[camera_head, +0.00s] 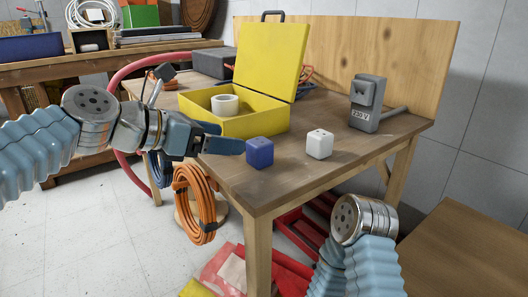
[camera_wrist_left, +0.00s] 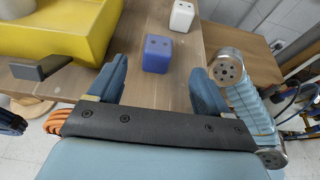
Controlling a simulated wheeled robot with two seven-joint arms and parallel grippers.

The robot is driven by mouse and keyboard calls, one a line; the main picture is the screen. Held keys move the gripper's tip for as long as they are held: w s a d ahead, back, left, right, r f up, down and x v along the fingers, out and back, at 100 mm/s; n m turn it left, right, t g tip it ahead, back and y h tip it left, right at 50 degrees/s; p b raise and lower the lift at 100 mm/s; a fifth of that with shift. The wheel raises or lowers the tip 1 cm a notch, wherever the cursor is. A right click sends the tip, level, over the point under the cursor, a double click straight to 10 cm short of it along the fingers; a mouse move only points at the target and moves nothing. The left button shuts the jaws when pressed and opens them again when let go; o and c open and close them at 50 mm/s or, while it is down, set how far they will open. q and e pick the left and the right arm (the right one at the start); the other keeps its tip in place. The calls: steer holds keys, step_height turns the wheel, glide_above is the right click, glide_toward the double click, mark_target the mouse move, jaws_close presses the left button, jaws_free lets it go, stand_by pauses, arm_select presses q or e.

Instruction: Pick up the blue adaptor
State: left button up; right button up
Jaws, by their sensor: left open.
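The blue adaptor (camera_head: 260,153), a small cube with dark holes on top, sits on the wooden table near its front left edge. In the left wrist view the blue adaptor (camera_wrist_left: 157,54) lies ahead of the fingertips, in line with the gap between them. My left gripper (camera_head: 226,138) is open and empty just left of the adaptor; the wrist view also shows its spread fingers (camera_wrist_left: 163,85). A white adaptor (camera_head: 319,145) stands to the right of the blue one. My right arm shows at the lower right, but its gripper cannot be made out.
An open yellow case (camera_head: 258,124) with a roll of white tape (camera_head: 225,105) stands behind the left gripper. A grey 230 V socket box (camera_head: 367,103) is at the back right. An orange cable coil (camera_head: 195,205) hangs at the table's left side.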

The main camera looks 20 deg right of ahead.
mark_target(260, 141)
arm_select(q)
steer(key=x, duration=1)
steer(key=shift+w, duration=0.15)
steer(key=shift+r, duration=0.1)
steer(key=c, duration=1.1)
steer(key=shift+o, duration=0.2)
